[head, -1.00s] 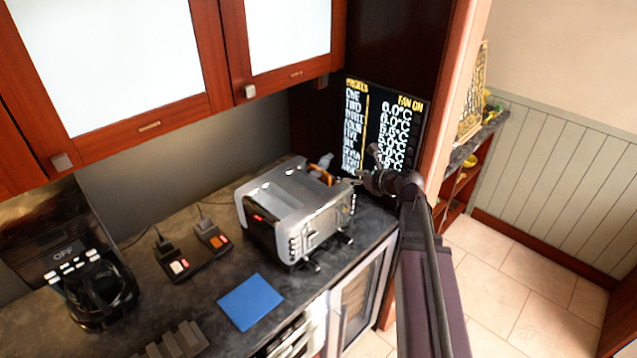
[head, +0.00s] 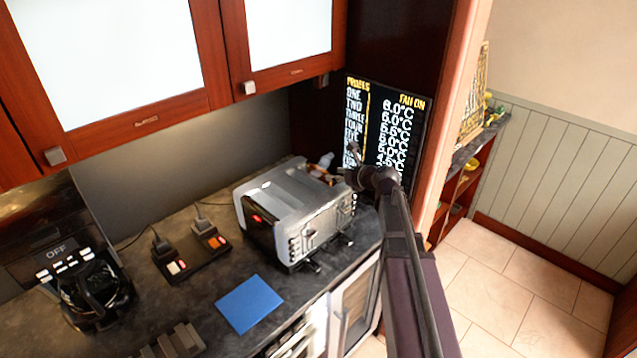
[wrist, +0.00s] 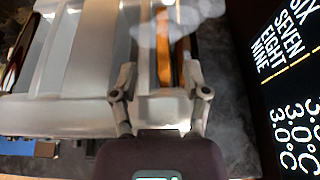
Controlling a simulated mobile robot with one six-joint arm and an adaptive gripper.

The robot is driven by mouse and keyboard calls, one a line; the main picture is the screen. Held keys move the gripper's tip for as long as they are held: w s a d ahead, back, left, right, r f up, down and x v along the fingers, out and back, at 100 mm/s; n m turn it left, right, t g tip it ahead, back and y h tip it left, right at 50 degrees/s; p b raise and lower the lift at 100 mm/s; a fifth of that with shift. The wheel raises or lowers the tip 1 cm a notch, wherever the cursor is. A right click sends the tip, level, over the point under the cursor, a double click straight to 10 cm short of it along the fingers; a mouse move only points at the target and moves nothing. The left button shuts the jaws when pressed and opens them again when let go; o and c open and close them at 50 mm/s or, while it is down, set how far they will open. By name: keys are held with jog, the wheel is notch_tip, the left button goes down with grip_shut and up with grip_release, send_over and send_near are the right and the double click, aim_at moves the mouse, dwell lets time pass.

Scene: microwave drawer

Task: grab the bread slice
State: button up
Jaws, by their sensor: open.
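An orange-brown upright strip, which looks like the bread slice seen edge-on (wrist: 163,55), shows between my fingers in the wrist view. A small orange-brown patch (head: 318,173) behind the silver toaster oven in the head view may be the same slice; it is mostly hidden. My gripper (wrist: 161,78) is open, with one finger on each side of the strip and no clear contact. In the head view my gripper (head: 353,164) is beside the oven's far right corner, in front of the dark display; its fingers are hard to make out there.
The silver toaster oven (head: 290,215) stands close left of my gripper. Blurred whitish shapes (wrist: 180,14) lie beyond my fingers. The lit display (head: 385,130) is close on the right. A blue square (head: 249,303), a black switch box (head: 192,257) and a coffee maker (head: 85,285) are on the dark counter.

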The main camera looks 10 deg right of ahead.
aim_at(326, 173)
jog(key=shift+w, duration=0.1)
jog(key=b+x, duration=0.1)
jog(key=x, duration=0.3)
jog(key=shift+w+f+b, duration=0.15)
jog(key=shift+b, duration=0.25)
jog(key=shift+w+a+f, duration=0.1)
jog(key=shift+w+a, duration=0.1)
jog(key=shift+w, duration=0.1)
grip_shut()
